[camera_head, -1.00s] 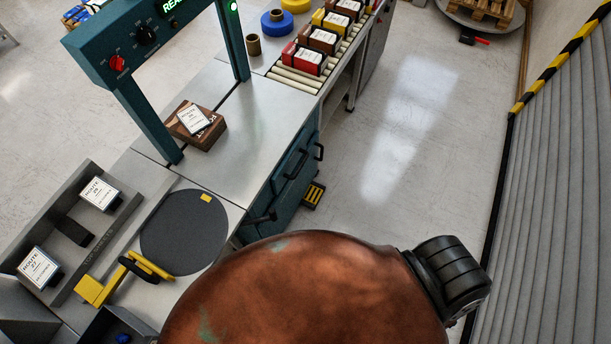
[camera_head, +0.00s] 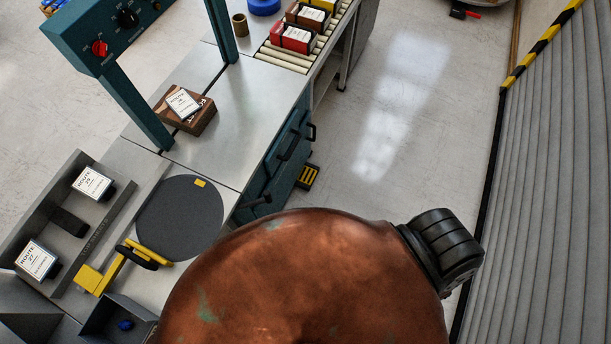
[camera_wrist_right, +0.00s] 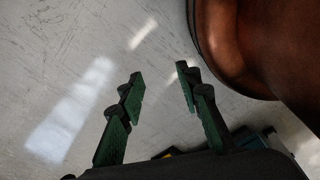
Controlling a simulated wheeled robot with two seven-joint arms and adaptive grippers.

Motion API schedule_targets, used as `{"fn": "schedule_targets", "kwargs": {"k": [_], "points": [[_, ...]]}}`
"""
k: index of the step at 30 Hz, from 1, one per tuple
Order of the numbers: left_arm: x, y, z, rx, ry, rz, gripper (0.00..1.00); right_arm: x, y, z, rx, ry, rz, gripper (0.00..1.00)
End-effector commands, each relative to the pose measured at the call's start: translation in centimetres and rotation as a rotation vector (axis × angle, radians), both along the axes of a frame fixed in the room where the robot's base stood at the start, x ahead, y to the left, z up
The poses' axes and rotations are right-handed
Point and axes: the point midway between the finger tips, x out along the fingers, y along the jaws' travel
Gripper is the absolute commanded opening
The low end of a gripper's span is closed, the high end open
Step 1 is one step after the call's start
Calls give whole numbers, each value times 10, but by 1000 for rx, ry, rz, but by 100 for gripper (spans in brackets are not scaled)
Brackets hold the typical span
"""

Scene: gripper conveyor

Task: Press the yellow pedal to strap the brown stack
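The brown stack (camera_head: 196,118) lies on the metal table under the teal strapping arch (camera_head: 132,96), with a white route card (camera_head: 184,103) on top. The pedal (camera_head: 307,176), black with yellow bars, is on the floor beside the teal cabinet. My right gripper (camera_wrist_right: 160,95) shows in the right wrist view with its green-padded fingers apart and nothing between them, above bare floor. A yellow and black edge (camera_wrist_right: 168,153), probably the pedal, shows partly hidden behind the gripper base. My left gripper is in neither view.
The teal cabinet (camera_head: 270,185) has black handles sticking out towards the pedal. A dark round turntable (camera_head: 180,218) and card trays (camera_head: 70,222) are at left. Red and brown stacks (camera_head: 297,40) sit on rollers at the back. Floor right of the pedal is clear.

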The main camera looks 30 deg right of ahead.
Motion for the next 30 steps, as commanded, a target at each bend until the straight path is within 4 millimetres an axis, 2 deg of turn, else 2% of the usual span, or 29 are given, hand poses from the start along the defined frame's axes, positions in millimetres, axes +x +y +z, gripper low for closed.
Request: {"fn": "schedule_targets", "kwargs": {"k": [2, 13, 30], "points": [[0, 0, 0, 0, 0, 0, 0, 0, 0, 0, 0, 0, 0, 25], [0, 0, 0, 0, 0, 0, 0, 0, 0, 0, 0, 0, 0, 0], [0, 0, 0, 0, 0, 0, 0, 0, 0, 0, 0, -1, 0, 0]]}}
